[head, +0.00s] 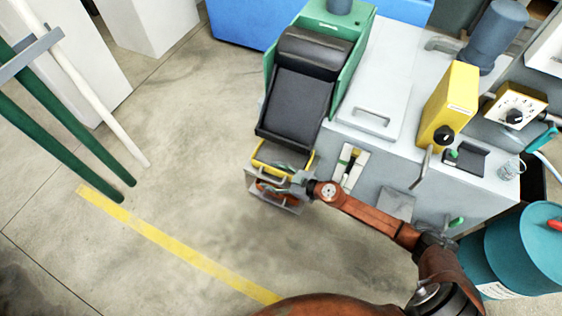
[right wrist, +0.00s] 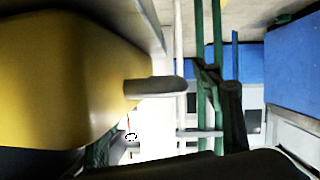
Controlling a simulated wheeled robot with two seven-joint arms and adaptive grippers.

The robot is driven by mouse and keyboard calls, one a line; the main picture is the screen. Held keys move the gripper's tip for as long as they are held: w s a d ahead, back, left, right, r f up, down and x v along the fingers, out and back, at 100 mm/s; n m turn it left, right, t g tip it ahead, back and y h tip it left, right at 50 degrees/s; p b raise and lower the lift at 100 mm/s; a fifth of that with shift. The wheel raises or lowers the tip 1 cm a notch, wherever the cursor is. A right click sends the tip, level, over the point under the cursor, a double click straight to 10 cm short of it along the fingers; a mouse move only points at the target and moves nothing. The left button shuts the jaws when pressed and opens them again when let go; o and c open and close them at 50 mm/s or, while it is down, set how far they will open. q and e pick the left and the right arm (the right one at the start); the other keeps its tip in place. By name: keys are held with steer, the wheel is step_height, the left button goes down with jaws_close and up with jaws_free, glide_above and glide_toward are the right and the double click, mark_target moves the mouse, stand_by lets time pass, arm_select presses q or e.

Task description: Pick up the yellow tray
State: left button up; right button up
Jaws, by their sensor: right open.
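The yellow tray (head: 281,155) sits at the lower front end of the green and black grinder chute, with its grey handle facing out. In the right wrist view the tray (right wrist: 65,80) is large and close on the left, and its grey handle (right wrist: 155,87) points to the right. My right gripper (head: 284,180) is open at the tray's front, close to the handle. I cannot tell whether it touches the handle. The gripper partly hides the tray front in the head view. My left gripper is not in view.
The grinder chute (head: 298,105) rises behind the tray beside a grey machine table (head: 390,150). A grey bracket (head: 290,206) with something reddish in it lies just below the tray. A teal barrel (head: 515,250) stands at right. Floor to the left is clear up to green posts (head: 75,165).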

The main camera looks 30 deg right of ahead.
steer(key=shift+c, duration=0.3)
jaws_close()
stand_by(0.4)
steer(key=shift+w+r, duration=0.15)
steer(key=shift+r, duration=0.05)
